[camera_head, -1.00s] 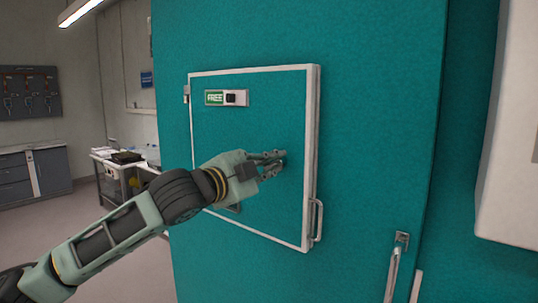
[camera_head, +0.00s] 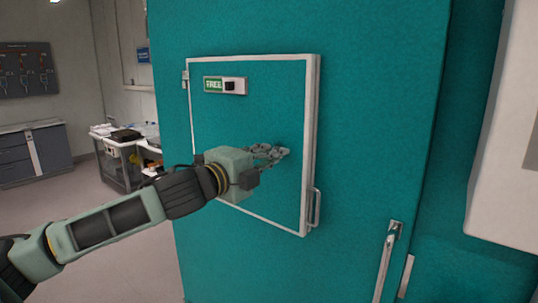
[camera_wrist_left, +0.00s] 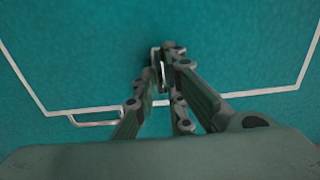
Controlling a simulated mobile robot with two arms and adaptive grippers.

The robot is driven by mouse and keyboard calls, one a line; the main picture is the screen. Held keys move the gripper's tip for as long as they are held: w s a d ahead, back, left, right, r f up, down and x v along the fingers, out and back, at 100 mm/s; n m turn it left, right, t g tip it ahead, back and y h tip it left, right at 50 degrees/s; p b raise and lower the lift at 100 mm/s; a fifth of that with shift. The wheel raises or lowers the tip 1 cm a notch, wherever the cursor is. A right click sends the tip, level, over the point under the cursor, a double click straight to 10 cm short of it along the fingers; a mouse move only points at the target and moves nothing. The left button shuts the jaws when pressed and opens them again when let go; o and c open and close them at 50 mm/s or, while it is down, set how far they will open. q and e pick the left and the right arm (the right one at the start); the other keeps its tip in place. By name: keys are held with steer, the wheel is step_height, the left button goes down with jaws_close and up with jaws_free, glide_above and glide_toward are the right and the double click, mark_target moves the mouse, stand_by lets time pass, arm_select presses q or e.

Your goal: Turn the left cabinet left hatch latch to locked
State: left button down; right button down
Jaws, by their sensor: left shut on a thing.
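The hatch (camera_head: 262,111) is a teal panel with a white frame on the teal cabinet and sits closed. My left gripper (camera_head: 282,153) is at the right part of the hatch panel. In the left wrist view, the left gripper (camera_wrist_left: 167,62) is shut on the small metal latch (camera_wrist_left: 156,62), which shows as a thin grey piece between the fingertips. In the head view the fingers hide most of the latch, so its exact angle is hard to tell. My right gripper is not in view.
A green FREE sign (camera_head: 214,85) with a dark slider is at the hatch's top left. A bar handle (camera_head: 315,208) is on the hatch's lower right edge. A long door handle (camera_head: 388,262) is lower right. A white box (camera_head: 505,150) stands at right.

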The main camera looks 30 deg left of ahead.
arm_select(q)
steer(key=shift+f, duration=0.1)
steer(key=c, duration=1.8)
jaws_free()
steer(key=s, duration=1.2)
steer(key=shift+a, duration=0.45)
